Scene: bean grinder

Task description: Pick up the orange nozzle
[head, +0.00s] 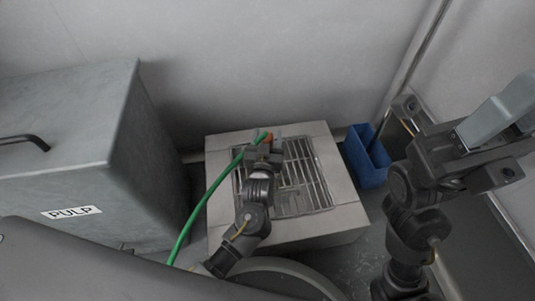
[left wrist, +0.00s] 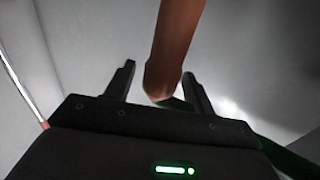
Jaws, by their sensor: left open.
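The orange nozzle (head: 267,137) is at the end of a green hose (head: 205,198), above the far left part of a grated metal box. My left gripper (head: 265,145) is right at the nozzle and hides part of it. In the left wrist view, the nozzle (left wrist: 172,45) looks brownish, and its lower end shows between the two spread fingers of my left gripper (left wrist: 158,74). The fingers are open, and I cannot tell whether either touches it. The hose also shows behind the right finger. My right gripper (head: 455,140) is at the right; its jaw state is unclear.
The grated metal box (head: 345,205) stands on the floor by the back wall. A blue bin (head: 366,165) is to its right. A large grey container labelled PULP (head: 72,212) fills the left. A light grey flat piece (head: 498,107) is by my right gripper.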

